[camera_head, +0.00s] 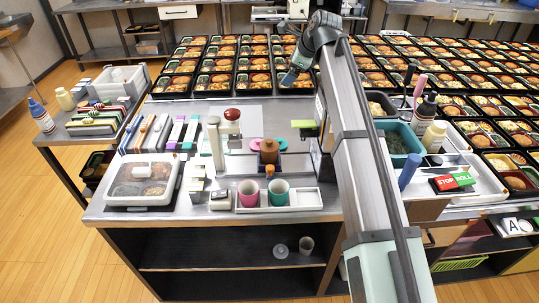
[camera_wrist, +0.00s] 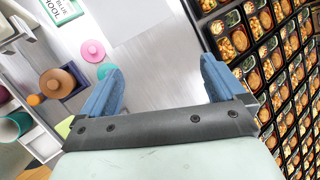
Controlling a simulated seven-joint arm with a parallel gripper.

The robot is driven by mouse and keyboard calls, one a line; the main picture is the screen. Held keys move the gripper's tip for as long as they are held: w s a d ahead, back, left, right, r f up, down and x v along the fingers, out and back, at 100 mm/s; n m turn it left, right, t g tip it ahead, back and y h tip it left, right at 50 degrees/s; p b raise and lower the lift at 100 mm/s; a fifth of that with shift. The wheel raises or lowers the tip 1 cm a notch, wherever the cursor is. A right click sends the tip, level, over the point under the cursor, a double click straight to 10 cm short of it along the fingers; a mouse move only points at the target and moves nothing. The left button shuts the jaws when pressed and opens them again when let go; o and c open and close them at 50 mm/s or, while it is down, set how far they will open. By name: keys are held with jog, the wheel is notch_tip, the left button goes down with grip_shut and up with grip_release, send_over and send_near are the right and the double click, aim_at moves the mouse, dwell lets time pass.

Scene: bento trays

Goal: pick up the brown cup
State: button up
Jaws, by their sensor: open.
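A brown, rounded object (camera_head: 269,151) stands on the metal counter behind the pink and teal cups; I cannot tell if it is a cup or a lidded jar. It also shows at the left of the wrist view (camera_wrist: 60,82). A greyish-brown cup (camera_head: 306,245) stands on the shelf below the counter. My gripper (camera_wrist: 161,82) is open, with nothing between its blue fingers. In the head view my gripper (camera_head: 290,78) is high and towards the back, near the bento rows, apart from both objects.
A pink cup (camera_head: 248,193) and a teal cup (camera_head: 278,192) stand in a white tray (camera_head: 310,199) at the front edge. A bottle with a red-brown top (camera_head: 232,115) stands nearby. Many bento trays (camera_head: 180,83) fill the back. Bare counter shows below my gripper.

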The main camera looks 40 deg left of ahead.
jog(key=s+a+f+g+h, duration=0.1)
jog(key=s+f+g+h, duration=0.2)
jog(key=s, duration=0.6)
jog(key=t+h, duration=0.1)
jog(key=h, duration=0.3)
send_over(269, 141)
notch_tip(269, 141, down, 4)
jog(key=shift+m, duration=0.4)
jog(key=f, duration=0.8)
jog(key=shift+w+a, duration=0.25)
jog(key=shift+w, duration=0.05)
jog(key=shift+s+d+f, duration=0.1)
jog(key=shift+d+f, duration=0.05)
jog(key=shift+f, duration=1.15)
jog(key=shift+s+d+f, duration=0.1)
jog(key=shift+d+f, duration=0.05)
jog(key=shift+f, duration=1.15)
jog(key=c, duration=1.1)
jog(key=shift+c, duration=0.2)
